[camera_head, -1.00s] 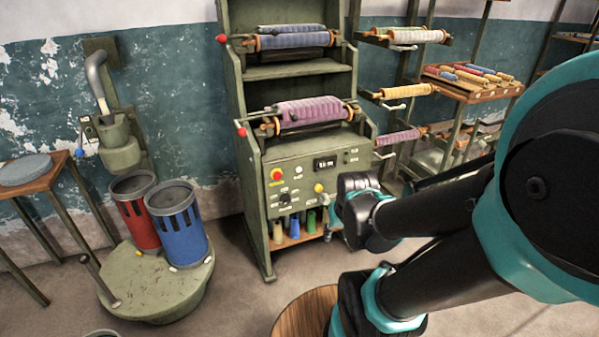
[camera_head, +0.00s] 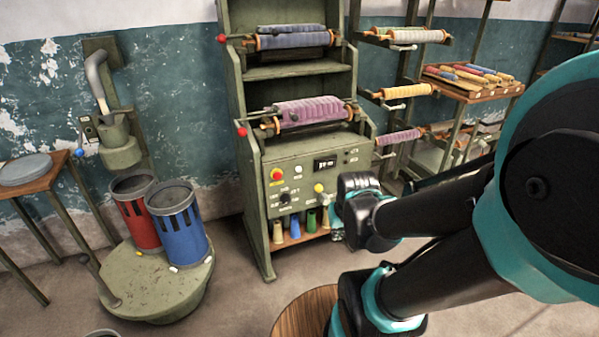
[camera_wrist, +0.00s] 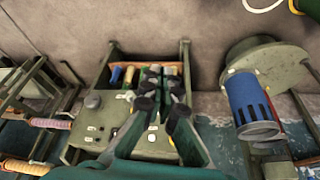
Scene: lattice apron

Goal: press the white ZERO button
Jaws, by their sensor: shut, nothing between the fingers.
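The white button (camera_head: 298,170) is on the upper part of the green machine's control panel (camera_head: 312,176), right of a red button (camera_head: 277,174) and left of a dark display (camera_head: 325,163). A yellow button (camera_head: 319,188) sits below the display, near my wrist. My gripper (camera_wrist: 160,78) is shut and empty in the wrist view, in front of the machine and its low bobbin shelf. In the head view my wrist is right of the panel and hides the fingertips. A small white spot (camera_wrist: 152,137) between the fingers may be the button. I cannot tell any contact.
A black knob (camera_head: 285,198) is lower on the panel. Several bobbins (camera_head: 295,228) stand on the shelf below. Red (camera_head: 133,205) and blue (camera_head: 180,228) cans stand on a round green base (camera_head: 165,285) to the left. A spool rack (camera_head: 405,92) is right of the machine.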

